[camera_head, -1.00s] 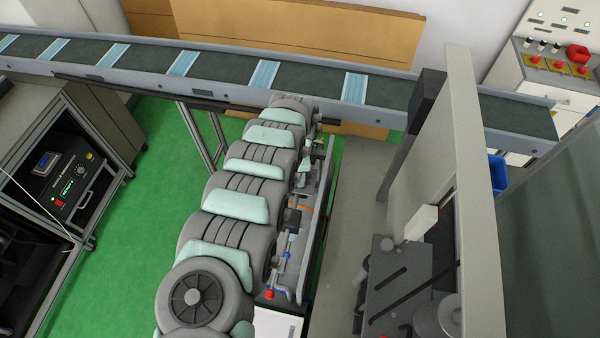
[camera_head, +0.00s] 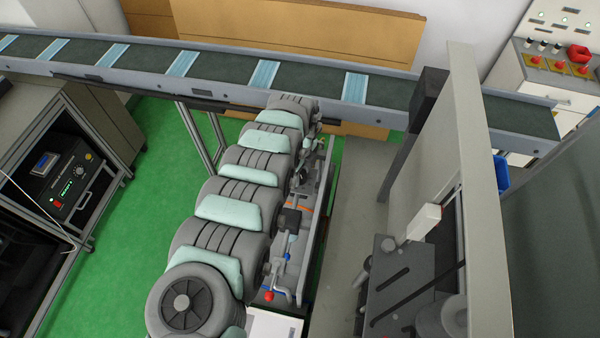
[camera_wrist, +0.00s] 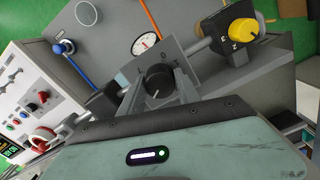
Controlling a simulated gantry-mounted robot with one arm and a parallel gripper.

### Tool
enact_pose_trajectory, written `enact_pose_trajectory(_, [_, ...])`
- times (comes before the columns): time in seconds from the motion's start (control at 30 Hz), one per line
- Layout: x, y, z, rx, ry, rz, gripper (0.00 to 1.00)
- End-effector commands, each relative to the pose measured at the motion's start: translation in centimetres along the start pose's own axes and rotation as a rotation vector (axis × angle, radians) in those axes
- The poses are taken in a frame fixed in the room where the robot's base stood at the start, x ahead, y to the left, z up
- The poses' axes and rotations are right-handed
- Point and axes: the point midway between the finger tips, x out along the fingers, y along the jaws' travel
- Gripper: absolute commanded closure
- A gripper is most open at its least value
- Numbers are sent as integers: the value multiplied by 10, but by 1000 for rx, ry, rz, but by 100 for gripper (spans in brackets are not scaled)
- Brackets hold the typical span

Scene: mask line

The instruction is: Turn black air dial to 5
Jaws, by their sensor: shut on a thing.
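In the wrist view a black dial (camera_wrist: 158,78) with a pale pointer line sits on a grey panel. The pointer line lies toward the lower part of the dial. A few scale marks show above it, too small to read surely. My gripper (camera_wrist: 158,88) has its two grey fingers on either side of this dial and is shut on it. A yellow dial (camera_wrist: 243,32) with dark numerals sits apart on the upper right. The black dial and my fingertips cannot be made out in the head view.
A white gauge (camera_wrist: 145,43) and a blue-handled valve (camera_wrist: 63,48) are near the black dial. A control panel (camera_wrist: 30,105) with buttons stands at left. In the head view a conveyor (camera_head: 218,72) runs behind, and green floor (camera_head: 150,200) is open at left.

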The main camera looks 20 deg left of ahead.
Motion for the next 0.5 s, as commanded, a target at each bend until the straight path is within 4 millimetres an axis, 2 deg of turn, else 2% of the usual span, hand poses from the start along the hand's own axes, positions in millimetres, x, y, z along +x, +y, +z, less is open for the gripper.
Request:
enact_pose_trajectory(0.47, [1, 0, 0, 12, 0, -1, 100])
enact_pose_trajectory(0.5, [1, 0, 0, 12, 0, -1, 58])
